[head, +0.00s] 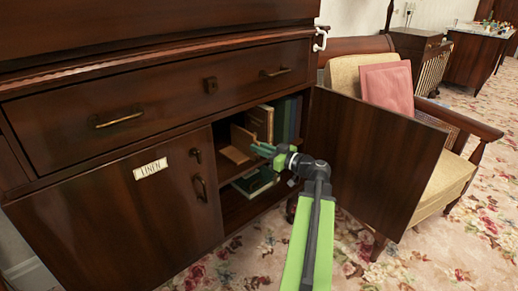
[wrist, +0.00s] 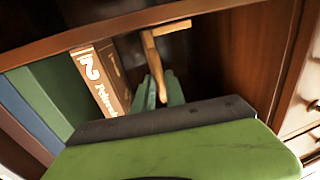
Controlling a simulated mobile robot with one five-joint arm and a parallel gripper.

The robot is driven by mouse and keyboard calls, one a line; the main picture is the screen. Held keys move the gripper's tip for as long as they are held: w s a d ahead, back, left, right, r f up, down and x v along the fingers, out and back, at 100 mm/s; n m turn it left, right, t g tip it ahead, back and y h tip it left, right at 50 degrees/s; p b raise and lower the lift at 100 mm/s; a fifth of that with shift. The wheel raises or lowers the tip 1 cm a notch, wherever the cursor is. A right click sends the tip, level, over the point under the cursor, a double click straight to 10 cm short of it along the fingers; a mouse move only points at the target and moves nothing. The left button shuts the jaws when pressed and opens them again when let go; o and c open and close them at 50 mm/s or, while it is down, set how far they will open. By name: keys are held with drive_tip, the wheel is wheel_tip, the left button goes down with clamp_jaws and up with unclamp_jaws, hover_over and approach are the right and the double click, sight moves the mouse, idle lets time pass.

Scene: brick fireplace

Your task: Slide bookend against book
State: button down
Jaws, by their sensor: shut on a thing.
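The wooden bookend (head: 241,140) is a light brown L shape on the upper shelf inside the open cabinet; it also shows in the wrist view (wrist: 151,52). My gripper (head: 264,151) reaches in from the front. In the wrist view its teal fingers (wrist: 162,92) are shut on the bookend's upright plate, one on each side. The brown book (head: 262,122) stands upright at the near end of the row, its spine lettering visible in the wrist view (wrist: 100,80). The wrist view shows a gap between bookend and book.
Green and blue books (head: 287,118) stand beyond the brown one. More books (head: 256,182) lie on the lower shelf. The open cabinet door (head: 370,165) stands close to the right of my arm. A closed door labelled LINEN (head: 130,215) is at left.

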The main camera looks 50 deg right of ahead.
drive_tip(key=d, duration=0.3)
drive_tip(key=shift+s+d, duration=0.15)
drive_tip(key=shift+d, duration=0.15)
drive_tip(key=c, duration=1.5)
unclamp_jaws()
drive_tip(key=s, duration=0.5)
drive_tip(key=s+d, duration=0.1)
drive_tip(key=s, duration=0.5)
drive_tip(key=s+d, duration=0.1)
drive_tip(key=s, duration=0.5)
drive_tip(key=shift+s+d, duration=0.1)
drive_tip(key=shift+s, duration=0.1)
